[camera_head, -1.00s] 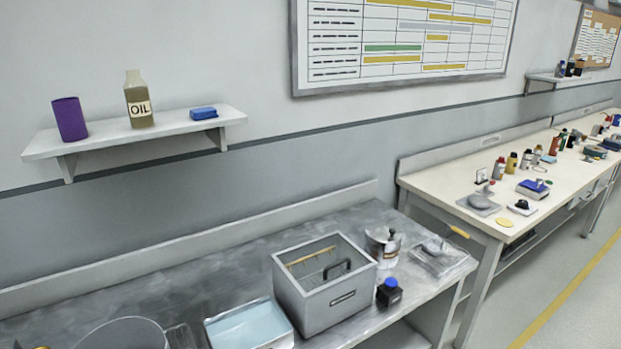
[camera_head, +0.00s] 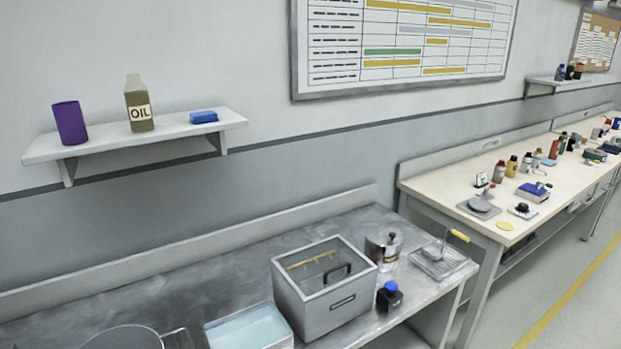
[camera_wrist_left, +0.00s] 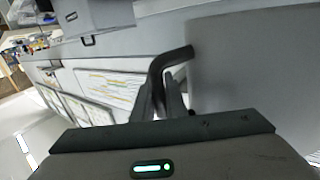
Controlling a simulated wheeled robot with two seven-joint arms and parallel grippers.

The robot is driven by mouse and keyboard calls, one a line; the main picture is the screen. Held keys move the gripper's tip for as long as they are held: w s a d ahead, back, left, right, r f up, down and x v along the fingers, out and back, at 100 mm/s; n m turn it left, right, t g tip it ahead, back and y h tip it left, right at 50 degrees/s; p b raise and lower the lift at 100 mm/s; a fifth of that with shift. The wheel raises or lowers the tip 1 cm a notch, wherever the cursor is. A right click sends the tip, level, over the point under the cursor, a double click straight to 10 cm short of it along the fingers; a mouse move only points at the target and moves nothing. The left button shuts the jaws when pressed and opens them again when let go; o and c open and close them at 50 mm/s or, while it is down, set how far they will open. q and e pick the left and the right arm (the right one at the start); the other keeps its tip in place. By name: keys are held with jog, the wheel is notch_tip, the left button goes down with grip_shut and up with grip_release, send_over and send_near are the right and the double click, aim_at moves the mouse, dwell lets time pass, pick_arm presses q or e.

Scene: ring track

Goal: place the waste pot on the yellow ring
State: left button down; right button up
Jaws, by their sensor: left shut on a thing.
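In the left wrist view my left gripper (camera_wrist_left: 171,98) is shut on a dark bent handle (camera_wrist_left: 165,68). The handle meets a large plain grey surface (camera_wrist_left: 250,60) at the right, which may be the side of the waste pot; I cannot tell. Neither gripper shows in the head view. A silver lidded pot (camera_head: 383,252) with a label band stands on the steel bench.
The steel bench (camera_head: 220,255) carries a grey box (camera_head: 335,306) with a dark handle, a blue-capped bottle (camera_head: 389,296), a tray of pale liquid (camera_head: 252,330) and a round basin (camera_head: 120,340). A wall shelf (camera_head: 95,143) holds a purple cup, oil bottle and blue block.

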pick_arm(q)
jog(key=shift+w+r, duration=0.1)
dwell(0.6)
jog(key=w+d+m+g+h, duration=0.2)
jog(key=w+d+m+h, duration=0.3)
jog(key=d+h, duration=0.25)
jog(key=w+a+f+m+g+h, duration=0.1)
jog(key=h, duration=0.1)
jog(key=w+a+f+m+g+h, duration=0.1)
jog(key=m, duration=0.1)
jog(key=w+a+m+g+h, duration=0.1)
jog(key=h, duration=0.1)
jog(key=shift+w+a+f+g+h, duration=0.35)
jog(key=shift+a+f+g, duration=0.05)
jog(key=shift+f, duration=0.1)
jog(key=s+a+f+p, duration=0.2)
jog(key=a+f, duration=0.5)
jog(key=a, duration=0.4)
jog(key=shift+a, duration=0.25)
